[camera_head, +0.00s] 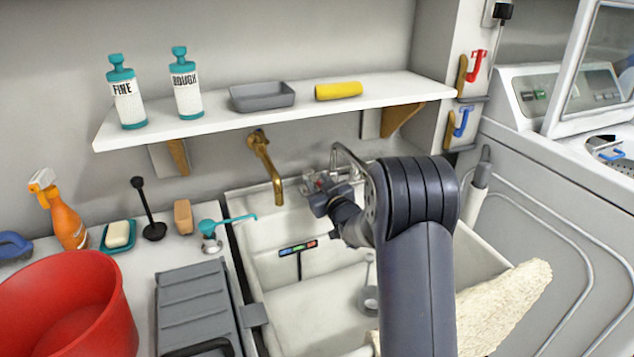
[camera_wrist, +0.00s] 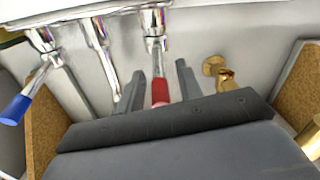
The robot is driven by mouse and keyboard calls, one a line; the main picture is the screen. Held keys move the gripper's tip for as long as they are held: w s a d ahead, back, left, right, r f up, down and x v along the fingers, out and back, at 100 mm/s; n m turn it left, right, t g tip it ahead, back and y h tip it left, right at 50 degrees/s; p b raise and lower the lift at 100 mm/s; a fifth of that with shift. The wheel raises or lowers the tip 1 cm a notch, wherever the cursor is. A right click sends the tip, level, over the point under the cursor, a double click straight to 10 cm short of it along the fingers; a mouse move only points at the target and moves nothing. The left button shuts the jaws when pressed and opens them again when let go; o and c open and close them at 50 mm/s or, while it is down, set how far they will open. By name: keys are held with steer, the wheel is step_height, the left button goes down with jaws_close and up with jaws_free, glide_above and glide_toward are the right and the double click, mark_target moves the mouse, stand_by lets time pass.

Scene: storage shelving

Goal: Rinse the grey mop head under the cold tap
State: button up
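In the wrist view a chrome mixer has a lever with a blue tip (camera_wrist: 17,109) at the left and a lever with a red tip (camera_wrist: 160,91) in the middle. My gripper (camera_wrist: 160,88) is open, its two dark fingers on either side of the red-tipped lever with visible gaps. The blue-tipped lever is well left of the fingers. In the head view my gripper (camera_head: 320,190) is by the chrome tap (camera_head: 347,152) at the sink's back wall, its fingertips unclear. No plainly grey mop head shows; a cream, shaggy bundle (camera_head: 505,305) lies at the sink's right side, partly behind my arm.
A brass spout (camera_head: 265,165) hangs left of my gripper. A white shelf (camera_head: 225,124) with bottles is above. The sink (camera_head: 262,235) is below, holding a small panel with coloured marks (camera_head: 298,247). A red tub (camera_head: 70,310) stands at the left.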

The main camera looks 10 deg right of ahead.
steer(key=shift+w+a, duration=0.1)
steer(key=shift+w, duration=0.4)
steer(key=shift+c, duration=0.5)
jaws_close()
